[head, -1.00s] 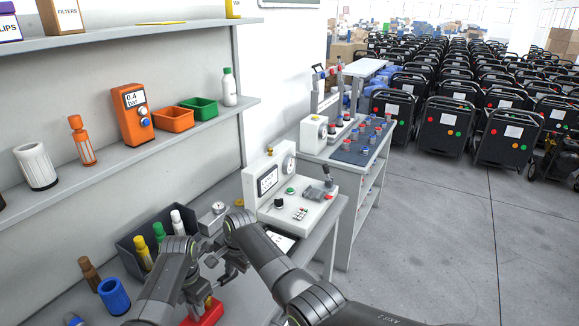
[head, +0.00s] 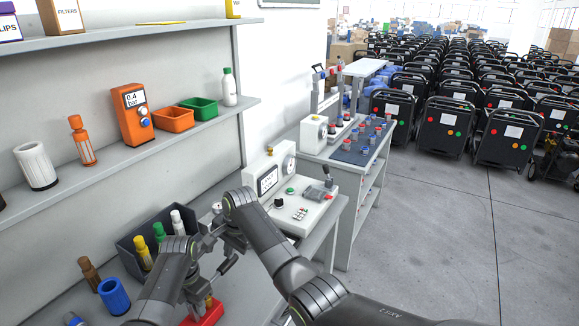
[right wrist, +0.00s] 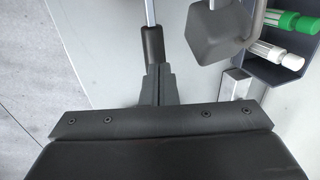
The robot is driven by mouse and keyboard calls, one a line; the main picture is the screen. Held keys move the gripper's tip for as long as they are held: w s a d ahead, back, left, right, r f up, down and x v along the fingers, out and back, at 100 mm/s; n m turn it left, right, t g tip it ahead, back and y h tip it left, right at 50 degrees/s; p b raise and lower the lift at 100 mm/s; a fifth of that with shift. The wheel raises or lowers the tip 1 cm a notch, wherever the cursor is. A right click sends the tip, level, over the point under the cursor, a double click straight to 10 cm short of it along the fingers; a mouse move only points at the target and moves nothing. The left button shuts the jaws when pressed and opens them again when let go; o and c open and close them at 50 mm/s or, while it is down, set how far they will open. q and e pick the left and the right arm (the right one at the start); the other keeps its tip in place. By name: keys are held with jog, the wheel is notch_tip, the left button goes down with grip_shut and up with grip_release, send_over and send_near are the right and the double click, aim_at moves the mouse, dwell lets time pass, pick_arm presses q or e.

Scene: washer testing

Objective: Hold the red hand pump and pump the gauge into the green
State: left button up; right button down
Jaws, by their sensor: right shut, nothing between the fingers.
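The red hand pump (head: 206,315) stands on the bench at the bottom of the head view, mostly hidden behind my left arm. Its brass-coloured part shows just above the red base. My left gripper (head: 190,298) is at the pump, but its fingertips are too hidden to tell their state. My right gripper (head: 229,262) is above and right of the pump. In the right wrist view its fingers (right wrist: 158,84) are shut and empty, close to a black grip (right wrist: 152,44) on a metal rod. A small round gauge (head: 217,207) is partly covered by my right arm; its needle is unreadable.
A grey bin (head: 131,255) with several coloured bottles stands left of my arms. A blue cup (head: 114,296) is nearby. A white test unit (head: 301,212) stands at the right end of the bench. Shelves line the wall on the left.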

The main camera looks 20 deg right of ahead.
pick_arm(q)
jog(key=o, duration=0.4)
jog(key=shift+c, duration=0.2)
